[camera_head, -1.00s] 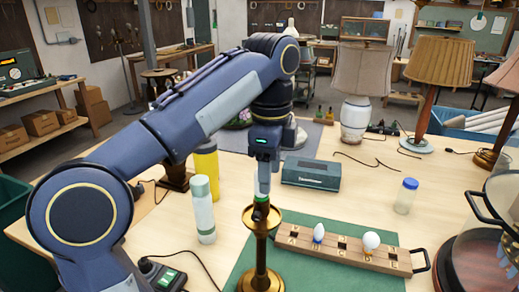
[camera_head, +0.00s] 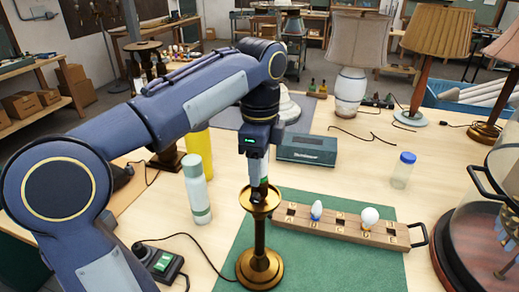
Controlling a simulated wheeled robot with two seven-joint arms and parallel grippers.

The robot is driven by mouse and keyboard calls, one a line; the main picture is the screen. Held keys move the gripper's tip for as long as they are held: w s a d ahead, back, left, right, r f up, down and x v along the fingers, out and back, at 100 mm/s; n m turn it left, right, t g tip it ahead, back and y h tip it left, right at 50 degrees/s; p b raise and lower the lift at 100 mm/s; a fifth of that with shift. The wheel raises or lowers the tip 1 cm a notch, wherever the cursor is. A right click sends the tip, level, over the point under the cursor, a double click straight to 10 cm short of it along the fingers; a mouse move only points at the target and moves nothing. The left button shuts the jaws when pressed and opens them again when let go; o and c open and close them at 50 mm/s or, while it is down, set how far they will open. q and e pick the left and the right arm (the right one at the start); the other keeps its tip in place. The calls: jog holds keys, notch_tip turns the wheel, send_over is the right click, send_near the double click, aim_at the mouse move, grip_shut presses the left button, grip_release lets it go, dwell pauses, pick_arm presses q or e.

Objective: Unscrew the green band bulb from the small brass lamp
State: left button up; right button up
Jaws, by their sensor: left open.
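The small brass lamp (camera_head: 259,235) stands upright on the green mat (camera_head: 330,262), with a round base, a thin stem and a wide cup at its top. My left gripper (camera_head: 259,188) comes down from above at the lamp's cup. It is open, with its fingers at the top of the lamp. A small patch of green (camera_head: 264,181) shows by the fingers, which fits the green band bulb. The bulb is mostly hidden by the gripper, and I cannot tell whether the fingers touch it. My right gripper is not in view.
A wooden bulb rack (camera_head: 345,228) with two white bulbs lies right of the lamp. A pale green-capped bottle (camera_head: 197,190) stands close on the left. A grey-green box (camera_head: 306,149), a blue-lidded jar (camera_head: 403,170) and a switch box (camera_head: 160,262) with a cable are nearby.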

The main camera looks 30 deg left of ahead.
pick_arm(q)
jog(key=shift+f, duration=0.3)
jog(key=c, duration=1)
jog(key=shift+r+n+p, duration=0.2)
jog(key=shift+n+p, duration=0.35)
jog(key=shift+n, duration=0.35)
jog(key=shift+n+p, duration=0.3)
jog(key=shift+n, duration=0.6)
jog(key=n+p, duration=0.1)
jog(key=n, duration=0.2)
jog(key=shift+f+n, duration=0.15)
jog(key=shift+n, duration=0.65)
